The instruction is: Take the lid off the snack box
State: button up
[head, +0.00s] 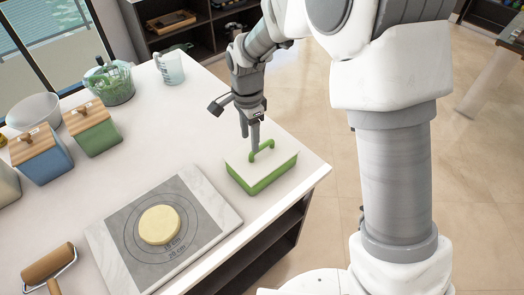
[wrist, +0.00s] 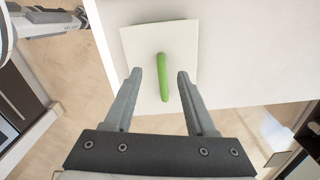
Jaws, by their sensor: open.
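The snack box (head: 262,183) is a green box near the right edge of the white counter. Its flat white lid (head: 275,163) is on top, with a green bar handle (head: 263,149). My gripper (head: 255,146) is above the box with its fingers pointing down at the handle. In the wrist view the lid (wrist: 141,43) lies below my gripper (wrist: 159,75), and the green handle (wrist: 162,68) shows between the two open fingers, apart from both. The green box body is hidden under the lid in the wrist view.
A pastry board (head: 103,240) with a round of dough (head: 159,225) lies left of the box. The counter's edge is close.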

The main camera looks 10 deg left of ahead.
aim_at(251, 153)
jog(key=shift+w+f+p, duration=0.15)
jog(key=shift+f+p, duration=0.5)
jog(key=shift+f, duration=3.1)
grip_shut()
